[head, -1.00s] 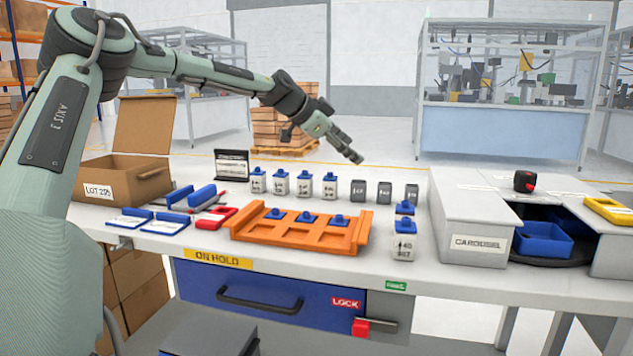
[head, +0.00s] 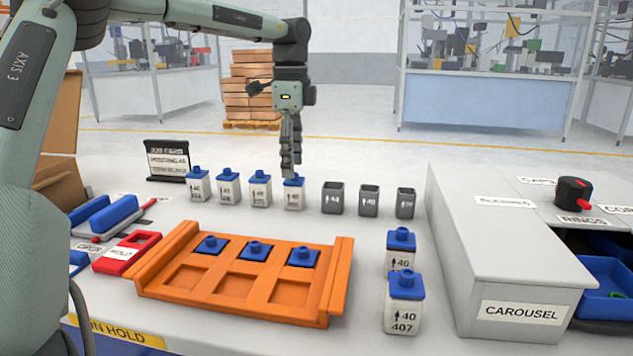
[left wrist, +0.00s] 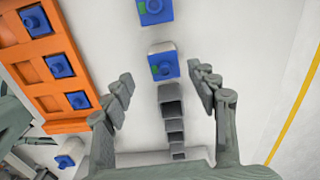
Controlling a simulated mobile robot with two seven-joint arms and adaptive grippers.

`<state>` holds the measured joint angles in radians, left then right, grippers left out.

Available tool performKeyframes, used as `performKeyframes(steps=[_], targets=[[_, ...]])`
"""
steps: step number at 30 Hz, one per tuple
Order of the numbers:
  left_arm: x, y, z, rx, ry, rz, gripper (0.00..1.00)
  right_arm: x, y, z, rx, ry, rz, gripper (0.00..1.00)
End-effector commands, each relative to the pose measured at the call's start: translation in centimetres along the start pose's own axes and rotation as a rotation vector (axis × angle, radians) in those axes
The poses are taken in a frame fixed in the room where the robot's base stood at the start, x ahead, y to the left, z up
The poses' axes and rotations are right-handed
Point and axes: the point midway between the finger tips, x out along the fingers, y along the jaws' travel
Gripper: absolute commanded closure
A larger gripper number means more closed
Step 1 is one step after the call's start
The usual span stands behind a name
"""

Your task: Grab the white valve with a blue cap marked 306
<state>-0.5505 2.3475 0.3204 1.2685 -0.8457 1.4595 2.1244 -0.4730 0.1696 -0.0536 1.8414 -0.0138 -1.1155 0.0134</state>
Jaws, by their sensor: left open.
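Four similar white valves with blue caps stand in a row at the back of the table; the rightmost one (head: 294,198) is directly under my left gripper (head: 291,170). Their small markings are too blurred to read, so I cannot tell which is 306. My left gripper points down, its fingertips close to that valve's cap and partly in front of it. In the left wrist view the fingers (left wrist: 163,88) are spread and empty, with a blue-capped valve (left wrist: 163,66) just ahead of the gap. My right gripper is not in view.
Several grey open cups (head: 369,200) stand right of the row. An orange tray (head: 341,280) with blue caps lies in front. Two more blue-capped valves stand right of it, the nearer (head: 405,303) marked 407. The grey carousel housing (head: 500,270) is at the right.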

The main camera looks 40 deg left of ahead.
Motion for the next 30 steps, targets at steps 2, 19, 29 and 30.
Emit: performKeyframes(steps=[2, 19, 29, 30], targets=[[0.1, 0.0, 0.1, -0.001, 0.002, 0.001, 0.41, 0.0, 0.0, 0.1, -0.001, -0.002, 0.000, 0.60], [5.7, -0.1, -0.1, -0.001, 0.003, 0.005, 0.41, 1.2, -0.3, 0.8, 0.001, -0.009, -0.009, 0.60], [7.8, -0.2, -0.2, -0.002, 0.004, -0.002, 0.41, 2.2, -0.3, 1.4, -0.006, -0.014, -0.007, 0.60], [7.8, -0.2, -0.1, -0.002, 0.004, -0.002, 0.41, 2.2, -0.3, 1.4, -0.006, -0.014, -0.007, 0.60]])
